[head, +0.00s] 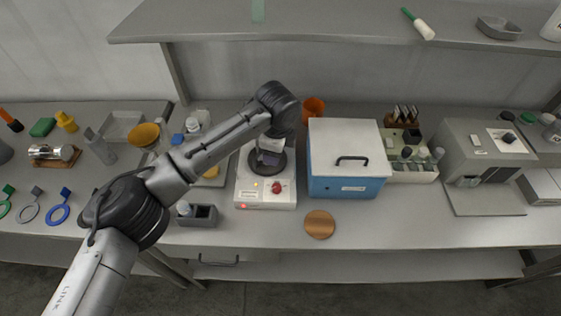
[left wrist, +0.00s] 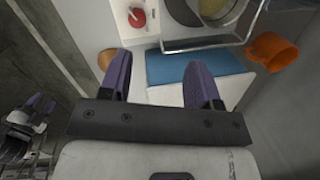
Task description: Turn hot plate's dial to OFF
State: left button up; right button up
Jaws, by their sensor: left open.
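The hot plate (head: 262,200) is a white box with a dark round top, standing on the bench left of the blue box. Its red dial (head: 277,187) is on the front panel; an orange light and a red light also show there. The dial appears at the top of the left wrist view (left wrist: 137,17); its exact setting is too small to read. My left gripper (head: 269,158) is above the hot plate's top, behind the dial. In the left wrist view its purple fingers (left wrist: 160,60) are apart and empty. What looks like my right gripper (left wrist: 38,106) shows at that view's left edge, its jaws unclear.
A blue box with a white lid (head: 346,160) stands close right of the hot plate. An orange cup (head: 313,109) is behind, a copper disc (head: 320,224) in front. A grey holder (head: 198,215) is to the left. A shelf (head: 340,20) overhangs the back.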

aim_at(277, 186)
pick_arm(q)
jog(key=f+m, duration=0.2)
jog(key=f, duration=0.3)
jog(key=s+f+m+g+b, duration=0.1)
jog(key=f+m, duration=0.2)
jog(key=f, duration=0.1)
jog(key=s+f+m, duration=0.1)
jog(key=f+m, duration=0.1)
jog(key=f, duration=0.3)
jog(key=shift+d+f+m+g+h+b, duration=0.1)
jog(key=shift+f+m+g+h+b, duration=0.2)
jog(key=shift+b, duration=0.1)
pick_arm(e)
jog(key=shift+s+f, duration=0.25)
jog(key=shift+f, duration=0.7)
pick_arm(q)
jog(key=shift+c, duration=0.2)
jog(key=shift+w, duration=0.1)
jog(key=c, duration=0.9)
pick_arm(e)
jog(key=shift+r, duration=0.1)
